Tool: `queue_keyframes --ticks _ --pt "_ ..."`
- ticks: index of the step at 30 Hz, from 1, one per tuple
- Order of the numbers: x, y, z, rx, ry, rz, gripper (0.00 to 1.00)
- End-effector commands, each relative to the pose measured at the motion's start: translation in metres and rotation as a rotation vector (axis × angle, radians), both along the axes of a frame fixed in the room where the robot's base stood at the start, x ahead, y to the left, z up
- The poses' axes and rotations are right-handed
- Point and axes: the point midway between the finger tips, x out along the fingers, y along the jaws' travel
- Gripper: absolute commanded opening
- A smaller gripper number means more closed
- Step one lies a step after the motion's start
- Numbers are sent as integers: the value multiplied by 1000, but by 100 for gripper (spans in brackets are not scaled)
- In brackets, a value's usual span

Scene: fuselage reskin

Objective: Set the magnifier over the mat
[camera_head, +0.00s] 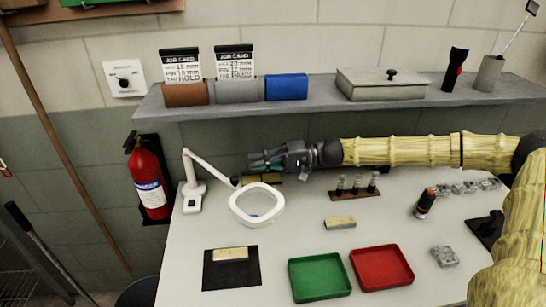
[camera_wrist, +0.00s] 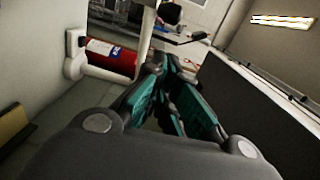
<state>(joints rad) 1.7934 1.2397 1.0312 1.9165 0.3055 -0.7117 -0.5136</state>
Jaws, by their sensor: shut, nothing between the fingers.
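The magnifier (camera_head: 236,214) is a white ring lens on a jointed white arm, whose base stands at the table's left back. In the head view its ring hangs behind and to the right of the black mat (camera_head: 231,280), not over it. The mat lies at the front left with a small tan block (camera_head: 231,254) on it. My gripper (camera_head: 258,160) is shut and empty, reaching left behind the ring and to the right of the magnifier's arm. Its teal fingers (camera_wrist: 178,105) also show in the wrist view. Whether it touches the magnifier cannot be told.
A green tray (camera_head: 319,277) and a red tray (camera_head: 382,268) lie right of the mat. Another tan block (camera_head: 340,223) and a small rack (camera_head: 355,194) stand behind them. A shelf (camera_head: 330,109) overhangs the back. A fire extinguisher (camera_head: 148,178) hangs at the left.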

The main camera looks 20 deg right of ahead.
Motion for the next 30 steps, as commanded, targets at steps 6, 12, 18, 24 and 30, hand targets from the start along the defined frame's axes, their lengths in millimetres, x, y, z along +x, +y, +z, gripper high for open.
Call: queue_keyframes --ticks 6,12,18,24,30 --pt "-15 24 0 1 2 2 0" --pt "-20 32 -1 0 1 0 0" --pt "-21 34 -2 0 0 0 0" --pt "-21 34 -2 0 0 0 0" --pt "-29 49 -6 0 -2 3 0"
